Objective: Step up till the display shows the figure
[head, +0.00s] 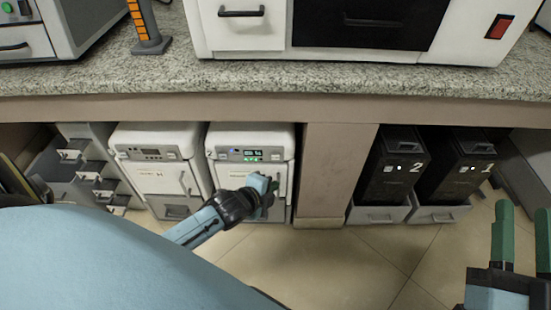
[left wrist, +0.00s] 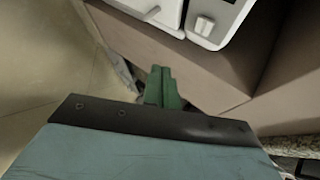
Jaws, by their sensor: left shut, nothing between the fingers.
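A white machine (head: 250,172) stands under the counter, with a lit panel showing a small display (head: 253,153), a blue light and green lights. The display's digits are too small to read. My left gripper (head: 270,186) is in front of this machine's front, below the panel; I cannot tell whether it touches. In the left wrist view its green fingers (left wrist: 162,86) are together and empty, with part of a white unit above them. My right gripper (head: 522,238) is open and empty at the lower right, away from the machines.
A similar white machine (head: 158,168) with a dark display stands to the left. A post (head: 332,175) separates the machines from two black bins marked 2 (head: 395,172) and 1 (head: 464,172). The granite counter (head: 290,83) overhangs them. The tiled floor (head: 340,265) in front is clear.

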